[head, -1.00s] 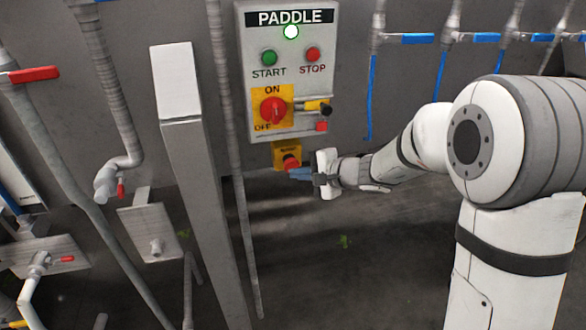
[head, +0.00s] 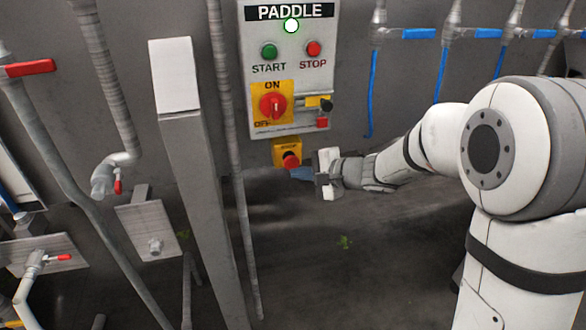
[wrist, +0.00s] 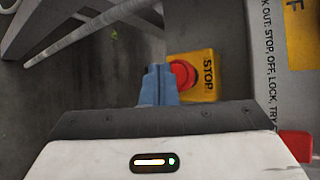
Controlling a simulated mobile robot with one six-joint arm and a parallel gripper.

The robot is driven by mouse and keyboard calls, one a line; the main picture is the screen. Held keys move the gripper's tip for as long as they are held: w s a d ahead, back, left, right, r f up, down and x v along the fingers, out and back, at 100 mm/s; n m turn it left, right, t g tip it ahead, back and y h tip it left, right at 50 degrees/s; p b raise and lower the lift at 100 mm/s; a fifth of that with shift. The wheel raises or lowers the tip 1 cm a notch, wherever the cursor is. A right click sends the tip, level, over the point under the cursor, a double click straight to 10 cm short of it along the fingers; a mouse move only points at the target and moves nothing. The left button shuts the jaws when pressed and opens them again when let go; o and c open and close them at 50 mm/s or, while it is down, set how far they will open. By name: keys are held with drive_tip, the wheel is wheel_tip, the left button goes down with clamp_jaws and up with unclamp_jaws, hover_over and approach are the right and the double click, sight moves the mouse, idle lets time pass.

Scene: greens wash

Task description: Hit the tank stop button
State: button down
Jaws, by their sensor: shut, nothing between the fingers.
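A red mushroom button (head: 291,161) sits on a yellow box (head: 279,147) under the grey PADDLE panel (head: 244,75). In the wrist view the red button (wrist: 182,75) shows beside the word STOP on its yellow plate (wrist: 208,75). My gripper (head: 297,173) is shut and empty. Its blue fingertips are at the button's lower right edge in the head view. In the wrist view the fingertips (wrist: 157,82) overlap the button's left edge; I cannot tell whether they touch it. No label with the word tank is legible.
The panel carries a green START button (head: 269,51), a red STOP button (head: 313,49), a red rotary switch (head: 272,106) and a lit lamp (head: 291,26). A grey post (head: 190,180) and a thin pipe (head: 232,150) stand left. Blue-handled valves (head: 418,33) line the upper right.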

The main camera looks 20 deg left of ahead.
drive_tip(key=shift+s+d, duration=0.1)
drive_tip(key=shift+s+d+b, duration=0.4)
drive_tip(key=shift+s, duration=0.3)
drive_tip(key=shift+s+d+b, duration=0.45)
drive_tip(key=shift+s, duration=0.2)
drive_tip(key=shift+s+d+b, duration=0.4)
drive_tip(key=shift+s, duration=0.3)
drive_tip(key=s+d+n+h, duration=0.2)
drive_tip(key=s+d+h, duration=0.2)
drive_tip(key=d, duration=0.5)
drive_tip(key=s+d+f+n+g+h, duration=0.1)
drive_tip(key=s+d+n+h, duration=0.2)
drive_tip(key=s+d, duration=0.5)
drive_tip(key=s+d+n+h, duration=0.2)
drive_tip(key=s+d+h, duration=0.3)
drive_tip(key=d, duration=0.7)
drive_tip(key=shift+s+f+g, duration=0.3)
drive_tip(key=shift+s, duration=0.5)
